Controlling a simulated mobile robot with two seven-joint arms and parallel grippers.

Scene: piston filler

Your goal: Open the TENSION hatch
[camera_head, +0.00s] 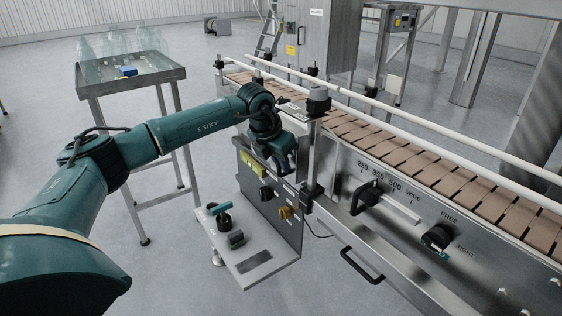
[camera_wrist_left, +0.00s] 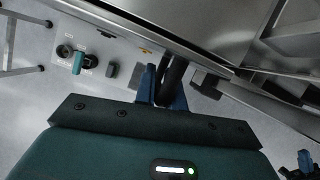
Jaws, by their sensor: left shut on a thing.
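My left gripper (camera_head: 280,165) is at the conveyor's near side, just above the control panel. In the left wrist view, the blue fingers of the left gripper (camera_wrist_left: 163,88) are shut on a black bar handle (camera_wrist_left: 174,75) beside a steel face. Most of this handle is hidden by the arm in the head view. I cannot read a TENSION label, and the hatch's outline is not clear. A small dark shape with blue parts (camera_wrist_left: 305,160) at the lower right of the wrist view may be my right gripper; its jaws cannot be made out.
The control panel (camera_head: 270,190) and a shelf with a teal-handled knob (camera_head: 222,213) stand close below the arm. Another black handle (camera_head: 362,265) is on the conveyor's lower side. Two black knobs are on the steel side. A table (camera_head: 130,85) with clear bottles stands at the left.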

